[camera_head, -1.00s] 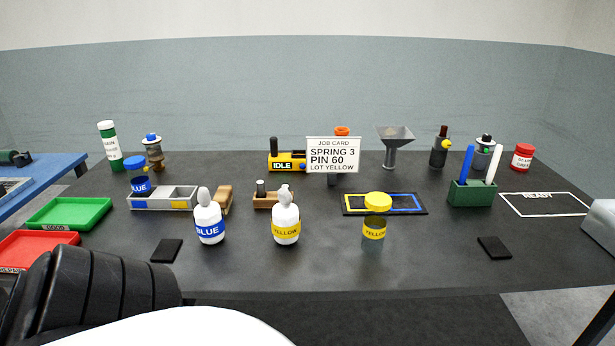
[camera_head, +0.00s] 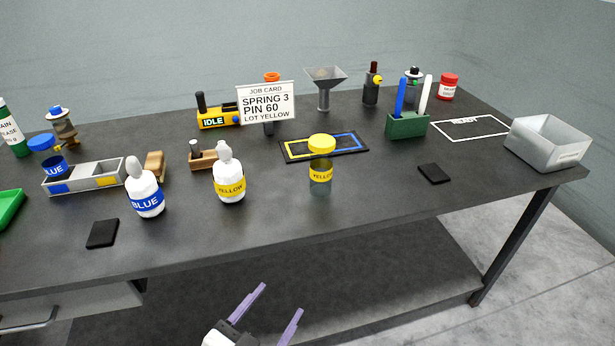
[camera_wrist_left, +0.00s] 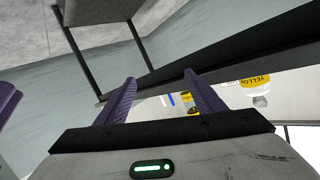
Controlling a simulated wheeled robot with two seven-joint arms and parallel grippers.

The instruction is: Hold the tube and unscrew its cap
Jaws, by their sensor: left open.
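The tube (camera_head: 320,182) is a clear grey container with a yellow label. It stands upright on the dark table, with its yellow cap (camera_head: 321,143) on top. My left gripper (camera_head: 281,298) has purple fingers. It is open and empty, below and in front of the table's front edge, apart from the tube. Its two fingers also show in the left wrist view (camera_wrist_left: 158,92). A purple piece at the left edge of that view may be part of my right gripper; its jaws do not show. The head view does not show the right gripper.
White bottles labelled blue (camera_head: 146,192) and yellow (camera_head: 228,178) stand left of the tube. A framed dark mat (camera_head: 357,151) lies behind it, with a green pen holder (camera_head: 407,125) and grey bin (camera_head: 545,143) to the right. A black pad (camera_head: 434,173) lies right of the tube.

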